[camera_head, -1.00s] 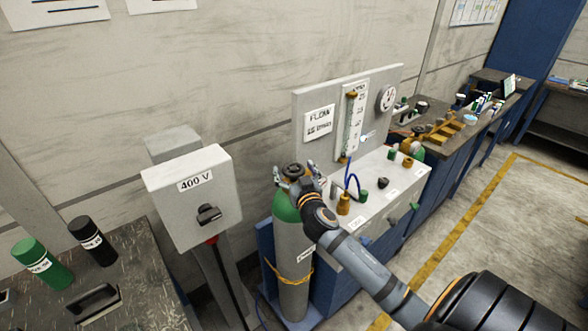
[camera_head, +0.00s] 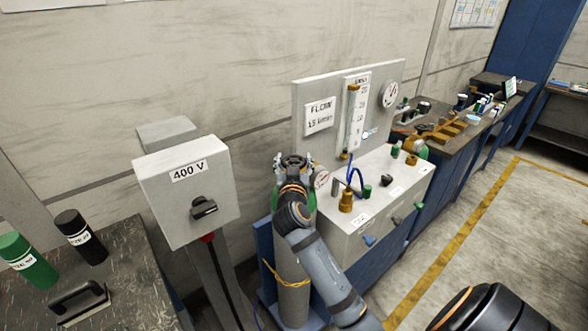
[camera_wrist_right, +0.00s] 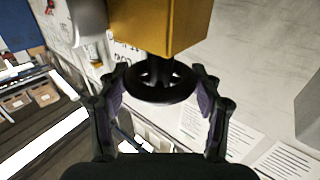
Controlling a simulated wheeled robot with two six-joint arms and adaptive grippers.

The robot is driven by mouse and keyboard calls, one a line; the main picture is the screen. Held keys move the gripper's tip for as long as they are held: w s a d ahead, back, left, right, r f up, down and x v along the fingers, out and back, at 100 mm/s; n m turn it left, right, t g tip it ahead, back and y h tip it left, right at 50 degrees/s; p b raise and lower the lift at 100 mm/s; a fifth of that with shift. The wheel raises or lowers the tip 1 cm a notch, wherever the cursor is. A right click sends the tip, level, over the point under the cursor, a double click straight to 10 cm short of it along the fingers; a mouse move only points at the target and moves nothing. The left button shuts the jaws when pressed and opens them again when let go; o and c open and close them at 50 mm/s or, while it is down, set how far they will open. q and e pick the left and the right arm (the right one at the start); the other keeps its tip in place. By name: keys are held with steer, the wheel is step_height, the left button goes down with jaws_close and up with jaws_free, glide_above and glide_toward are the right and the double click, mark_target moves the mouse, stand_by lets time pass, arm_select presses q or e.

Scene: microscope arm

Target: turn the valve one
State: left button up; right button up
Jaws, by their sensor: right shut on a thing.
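A tall cylinder with a green top and grey body (camera_head: 292,268) stands left of the white panel box. Its valve has a black handwheel (camera_head: 293,160) at the top. In the right wrist view the handwheel (camera_wrist_right: 162,88) sits in front of a brass valve body (camera_wrist_right: 160,25). My right gripper (camera_head: 292,168) is at the top of the cylinder, with one finger on each side of the handwheel, shut on it. In the wrist view the right gripper (camera_wrist_right: 162,95) spans the wheel's rim. My forearm hides part of the cylinder's shoulder. My left gripper is in no view.
A grey 400 V switch box (camera_head: 187,190) stands left of the cylinder. To the right are a white panel box (camera_head: 375,190) with a brass fitting and blue tube, and a flow panel (camera_head: 310,80). A bench (camera_head: 70,270) with green and black bottles is at lower left.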

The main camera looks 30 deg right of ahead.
steer(key=o, duration=1.2)
steer(key=shift+c, duration=0.2)
steer(key=v, duration=0.7)
steer(key=shift+s, duration=0.25)
steer(key=shift+a, duration=0.15)
